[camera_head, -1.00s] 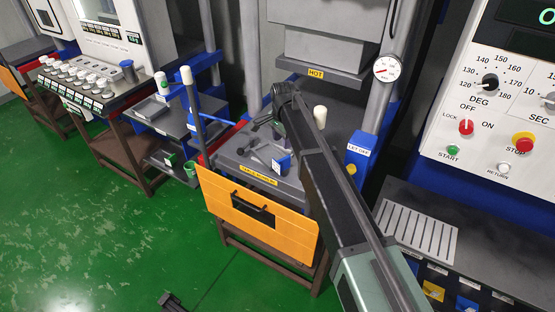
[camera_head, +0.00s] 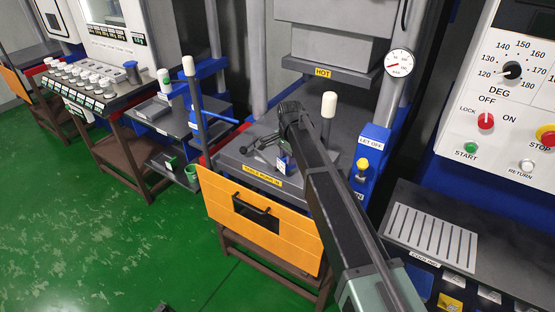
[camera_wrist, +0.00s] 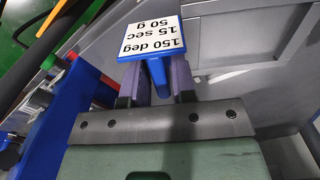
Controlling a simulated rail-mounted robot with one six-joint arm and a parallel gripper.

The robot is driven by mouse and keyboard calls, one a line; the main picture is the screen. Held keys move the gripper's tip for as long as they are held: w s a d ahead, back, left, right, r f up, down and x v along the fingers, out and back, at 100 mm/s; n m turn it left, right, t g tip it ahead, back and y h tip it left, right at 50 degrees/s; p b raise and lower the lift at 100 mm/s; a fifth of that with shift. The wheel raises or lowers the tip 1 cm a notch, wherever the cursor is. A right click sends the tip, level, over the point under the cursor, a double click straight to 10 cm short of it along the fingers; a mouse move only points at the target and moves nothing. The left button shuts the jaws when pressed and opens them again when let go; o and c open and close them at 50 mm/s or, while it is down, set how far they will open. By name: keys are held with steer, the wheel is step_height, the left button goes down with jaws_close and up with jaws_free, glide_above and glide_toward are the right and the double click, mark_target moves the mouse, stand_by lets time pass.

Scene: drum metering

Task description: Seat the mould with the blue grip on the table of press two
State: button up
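The mould shows mainly by its blue grip with a white tag reading "150 deg, 15 sec, 50 g" (camera_wrist: 153,72). My gripper (camera_wrist: 156,85) has a finger on each side of the blue grip, close against it, and appears shut on it. In the head view my gripper (camera_head: 268,150) and the small blue-and-white tag (camera_head: 284,163) are over the grey table (camera_head: 232,160) of the press with the orange front. The mould's body is mostly hidden by my arm and fingers. I cannot tell whether it touches the table.
A hot platen labelled "HOT" (camera_head: 322,72) hangs above the table. White-capped posts stand at its left (camera_head: 188,66) and right (camera_head: 328,105). A blue "LET OFF" box (camera_head: 372,140) is right of it. A slotted grey rack (camera_head: 430,237) lies at lower right.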

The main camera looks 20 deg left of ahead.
jaws_close()
